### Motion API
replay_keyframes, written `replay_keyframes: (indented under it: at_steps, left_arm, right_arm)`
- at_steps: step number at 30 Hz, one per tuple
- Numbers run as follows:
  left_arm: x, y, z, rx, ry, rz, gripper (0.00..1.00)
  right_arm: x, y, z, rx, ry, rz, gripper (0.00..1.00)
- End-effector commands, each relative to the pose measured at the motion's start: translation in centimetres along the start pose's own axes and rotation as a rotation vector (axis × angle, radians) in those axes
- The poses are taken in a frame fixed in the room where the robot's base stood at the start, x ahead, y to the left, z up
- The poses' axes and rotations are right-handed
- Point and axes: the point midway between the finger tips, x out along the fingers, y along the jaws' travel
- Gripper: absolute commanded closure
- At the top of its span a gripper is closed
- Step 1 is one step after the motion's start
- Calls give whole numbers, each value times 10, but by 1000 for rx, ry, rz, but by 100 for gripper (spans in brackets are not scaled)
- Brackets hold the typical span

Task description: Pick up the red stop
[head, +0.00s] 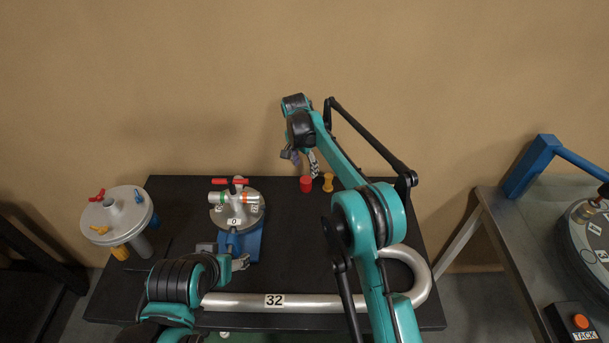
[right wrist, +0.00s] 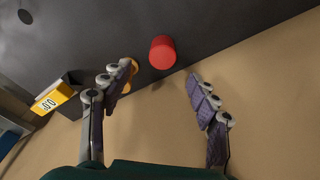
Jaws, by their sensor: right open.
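The red stop (head: 306,184) is a short red cylinder near the back edge of the black table, left of a yellow spool-shaped piece (head: 328,182). In the right wrist view the red stop (right wrist: 162,52) stands just beyond the fingertips, between their lines. My right gripper (head: 302,160) is open and empty above and behind the stop, apart from it; its spread fingers also show in the right wrist view (right wrist: 160,76). One finger partly hides the yellow piece (right wrist: 127,88) there. My left gripper (head: 226,258) is low by the bending device; its finger gap is unclear.
A bending device with a grey disc (head: 236,212) and blue base stands left of the stop. A bent metal pipe (head: 350,301) marked 32 lies along the front. A round grey stand (head: 118,213) is at the left. A metal table (head: 500,225) is at the right.

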Motion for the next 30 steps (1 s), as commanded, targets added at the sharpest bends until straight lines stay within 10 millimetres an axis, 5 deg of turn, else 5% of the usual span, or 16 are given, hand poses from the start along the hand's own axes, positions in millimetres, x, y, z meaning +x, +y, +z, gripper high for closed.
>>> replay_keyframes:
  at_steps: [21,29,30]
  left_arm:
    - [17,0,13,0,0,0,39]
    - [17,0,12,0,0,0,39]
    - [17,0,12,0,0,0,39]
  right_arm:
    - [84,-4,4,18,-3,10,39]
    - [87,-4,4,17,-3,10,39]
    - [87,-4,4,17,-3,10,50]
